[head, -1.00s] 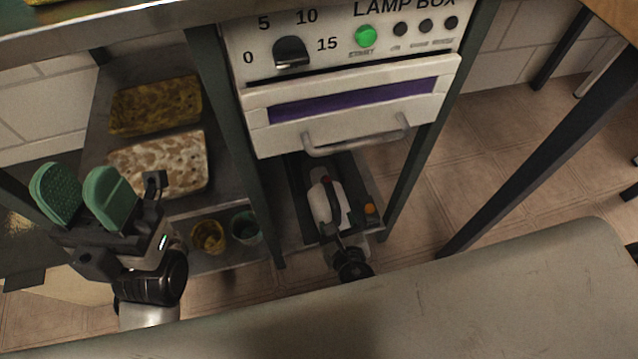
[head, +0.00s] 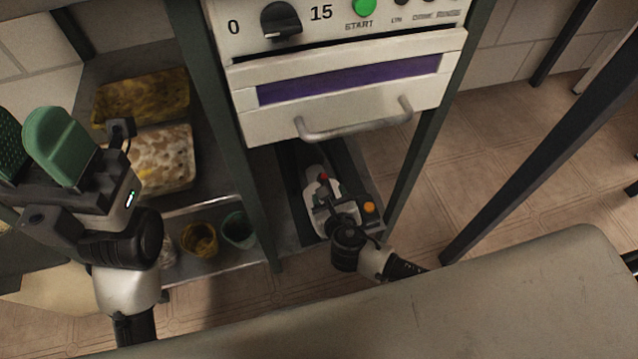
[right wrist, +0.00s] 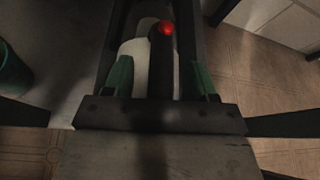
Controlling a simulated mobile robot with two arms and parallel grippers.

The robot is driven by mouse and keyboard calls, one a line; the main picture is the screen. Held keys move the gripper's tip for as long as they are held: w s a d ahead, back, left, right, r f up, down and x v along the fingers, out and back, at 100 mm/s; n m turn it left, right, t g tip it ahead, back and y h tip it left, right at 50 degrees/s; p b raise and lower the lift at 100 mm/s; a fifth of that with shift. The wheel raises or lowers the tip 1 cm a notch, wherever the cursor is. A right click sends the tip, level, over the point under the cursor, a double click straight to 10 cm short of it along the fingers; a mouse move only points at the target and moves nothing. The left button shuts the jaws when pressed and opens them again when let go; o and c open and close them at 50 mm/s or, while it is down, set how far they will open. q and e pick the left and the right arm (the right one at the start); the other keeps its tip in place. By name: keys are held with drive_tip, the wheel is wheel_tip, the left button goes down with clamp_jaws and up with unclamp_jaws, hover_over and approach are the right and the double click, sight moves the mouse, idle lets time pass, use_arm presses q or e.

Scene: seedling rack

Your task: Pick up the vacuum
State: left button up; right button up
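The vacuum (head: 312,188), white and black with a red button, lies in a dark bay on the low shelf under the oven-like lamp box. In the right wrist view, its black handle (right wrist: 161,72) and red button show between my green fingers, with its white body to the left. My right gripper (head: 329,196) is reaching down over the vacuum in the head view. Its fingers (right wrist: 162,80) are apart, one on each side of the handle, with gaps visible. My left gripper (head: 25,130) is open and empty, raised at the left, away from the vacuum.
The lamp box (head: 350,95) with its handle hangs just above the bay. Dark posts flank it. Left shelves hold two speckled blocks (head: 140,97), a yellow pot (head: 199,239) and a green pot (head: 240,230). An orange knob (head: 370,207) sits right of the vacuum.

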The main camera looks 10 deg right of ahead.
clamp_jaws()
drive_tip(key=shift+s, duration=0.1)
idle(1.1)
drive_tip(key=shift+r, duration=0.15)
